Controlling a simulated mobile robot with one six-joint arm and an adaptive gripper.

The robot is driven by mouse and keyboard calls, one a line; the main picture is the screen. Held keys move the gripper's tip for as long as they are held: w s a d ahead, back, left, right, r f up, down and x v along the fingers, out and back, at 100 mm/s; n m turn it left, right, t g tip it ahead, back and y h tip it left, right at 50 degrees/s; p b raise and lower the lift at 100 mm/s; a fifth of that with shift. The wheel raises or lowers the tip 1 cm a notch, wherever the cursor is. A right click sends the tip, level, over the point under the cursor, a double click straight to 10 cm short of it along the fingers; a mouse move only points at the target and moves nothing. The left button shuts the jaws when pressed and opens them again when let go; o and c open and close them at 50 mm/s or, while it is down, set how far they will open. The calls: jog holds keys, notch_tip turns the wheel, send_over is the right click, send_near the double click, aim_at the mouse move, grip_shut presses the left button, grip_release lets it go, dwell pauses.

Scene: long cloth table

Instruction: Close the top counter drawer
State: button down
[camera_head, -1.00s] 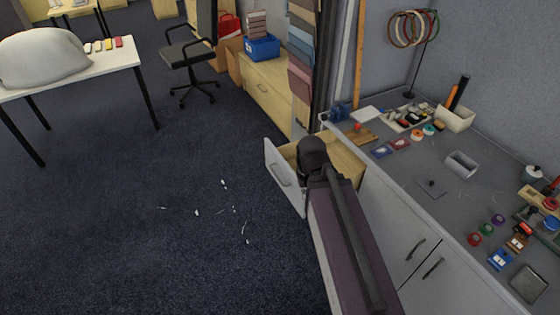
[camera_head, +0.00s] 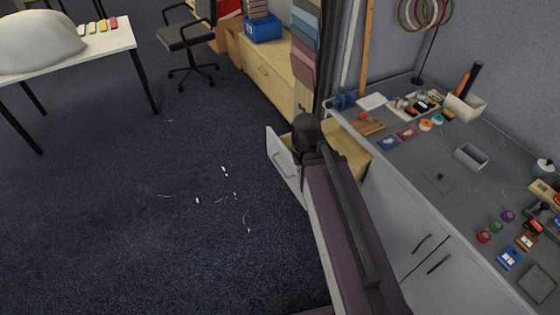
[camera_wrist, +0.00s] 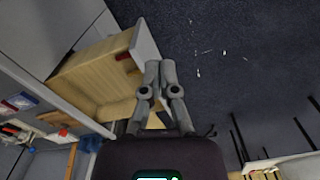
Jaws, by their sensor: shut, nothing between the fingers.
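The top counter drawer (camera_head: 284,162) stands pulled out from the grey counter, with a pale front panel, a handle on its outer face and a light wood inside. In the wrist view its wooden box (camera_wrist: 92,78) is open on the left, and its front panel (camera_wrist: 145,42) is at upper centre. My gripper (camera_wrist: 160,68) is shut and empty, its fingertips close to the lower end of the front panel. I cannot tell whether they touch it. In the head view my wrist and arm cover part of the drawer and hide the fingertips.
The counter top (camera_head: 440,185) holds tape rolls, small boxes and tools. Cabinet doors with dark handles are below it. A wooden cabinet (camera_head: 270,85), an office chair (camera_head: 187,40) and a white table (camera_head: 110,40) stand farther off. The dark carpet left of the drawer is mostly clear, with small white scraps.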

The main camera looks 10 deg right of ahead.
jog(key=shift+w+f, duration=0.1)
jog(key=n+t+h+b, duration=0.3)
jog(key=n+h+b, duration=0.5)
jog(key=n+b, duration=1.35)
send_near(284, 162)
jog(key=s+a+r, duration=0.1)
jog(key=a, duration=0.1)
jog(key=shift+w+a+r+h+b, duration=0.25)
jog(key=shift+w+a+h+b, duration=0.05)
jog(key=shift+w+a, duration=0.05)
jog(key=b+x, duration=0.6)
jog(key=x, duration=0.3)
jog(key=shift+f+b, duration=0.2)
jog(key=shift+b, duration=0.15)
jog(key=shift+d+f, duration=0.2)
jog(key=shift+d, duration=0.1)
jog(key=shift+w, duration=0.1)
